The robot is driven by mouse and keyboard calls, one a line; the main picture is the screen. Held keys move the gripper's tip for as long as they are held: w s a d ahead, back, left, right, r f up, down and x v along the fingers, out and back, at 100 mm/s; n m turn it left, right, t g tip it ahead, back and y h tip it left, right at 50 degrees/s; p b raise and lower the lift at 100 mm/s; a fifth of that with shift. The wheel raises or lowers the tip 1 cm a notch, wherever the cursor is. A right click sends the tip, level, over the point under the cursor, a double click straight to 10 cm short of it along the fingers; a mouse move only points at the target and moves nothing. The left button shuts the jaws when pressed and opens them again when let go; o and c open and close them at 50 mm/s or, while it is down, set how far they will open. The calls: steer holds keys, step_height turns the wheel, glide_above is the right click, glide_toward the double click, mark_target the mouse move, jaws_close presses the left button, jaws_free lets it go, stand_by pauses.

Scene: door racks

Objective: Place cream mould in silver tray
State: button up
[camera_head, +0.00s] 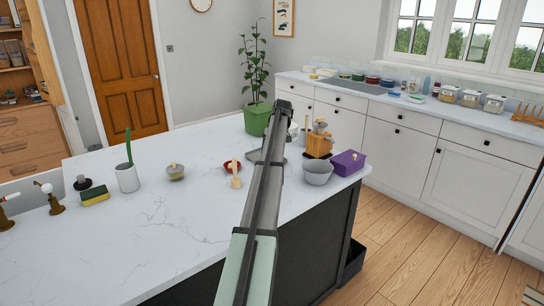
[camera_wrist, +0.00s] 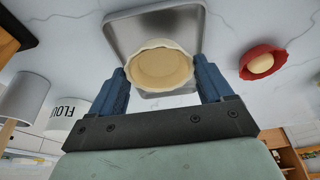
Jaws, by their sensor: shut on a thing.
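A cream mould (camera_wrist: 160,68), round with a scalloped rim, is between the blue fingers of my gripper (camera_wrist: 162,74) in the wrist view. The fingers are shut on its sides. The silver tray (camera_wrist: 118,35), square with rounded corners, lies on the marble counter behind the mould in that view. The mould overlaps the tray in the picture; I cannot tell the gap between them. In the head view my arm hides the mould, the fingertips and most of the tray.
A flour canister (camera_wrist: 67,116) stands on the other side. A grey bowl (camera_head: 317,172), purple box (camera_head: 348,163) and wooden block (camera_head: 319,143) stand right of my arm.

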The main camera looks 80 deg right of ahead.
steer(key=shift+f, duration=1.7)
steer(key=shift+f, duration=0.1)
steer(key=o, duration=0.9)
steer(key=v, duration=1.2)
